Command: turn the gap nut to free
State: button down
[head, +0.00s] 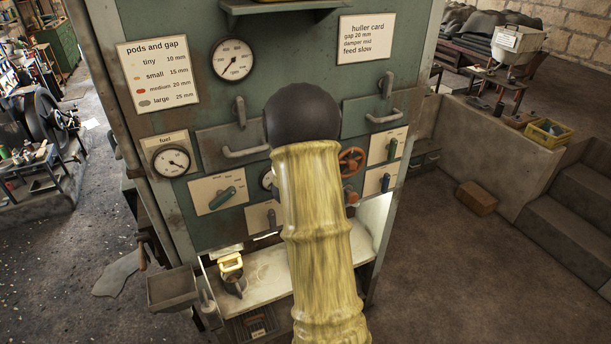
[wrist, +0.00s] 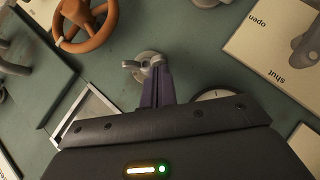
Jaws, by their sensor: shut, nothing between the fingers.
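The gap nut (head: 267,178) cannot be made out clearly in the head view, where my pale yellow arm and its dark joint cover the middle of the panel. In the wrist view a small grey metal wing nut (wrist: 134,65), which I take to be the gap nut, sits on a round grey base on the green panel. My gripper (wrist: 158,68) is shut, its dark narrow fingers together at the right side of the nut. The fingertips overlap the base in the picture; I cannot tell whether they touch. Nothing is held between them.
An orange handwheel (wrist: 88,25) stands out from the panel near the nut; it also shows in the head view (head: 352,160). A plate marked open and shut (wrist: 270,45) carries a grey lever. A round gauge (wrist: 215,96) is partly hidden by my gripper body. A huller card (head: 365,38) hangs above.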

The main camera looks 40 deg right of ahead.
jog(key=shift+a+f+n+h+b, duration=0.1)
jog(key=shift+f+n+h+b, duration=0.3)
jog(key=shift+h, duration=0.3)
jog(key=shift+d+f+n+t+h+b, duration=0.1)
jog(key=shift+f+n+t+h+b, duration=0.4)
jog(key=shift+n+h+b, duration=0.85)
jog(key=shift+d+f+n+t+h+b, duration=0.1)
jog(key=shift+f+n+t+h+b, duration=0.4)
jog(key=shift+b, duration=1.25)
jog(key=shift+n+h, duration=0.35)
jog(key=shift+h, duration=0.1)
jog(key=shift+g, duration=0.3)
jog(key=w+a+b+v, duration=0.1)
jog(key=w+v, duration=0.1)
jog(key=v, duration=1)
jog(key=shift+a+r+b, duration=0.3)
jog(key=shift+a+r, duration=0.1)
jog(key=shift+a, duration=0.15)
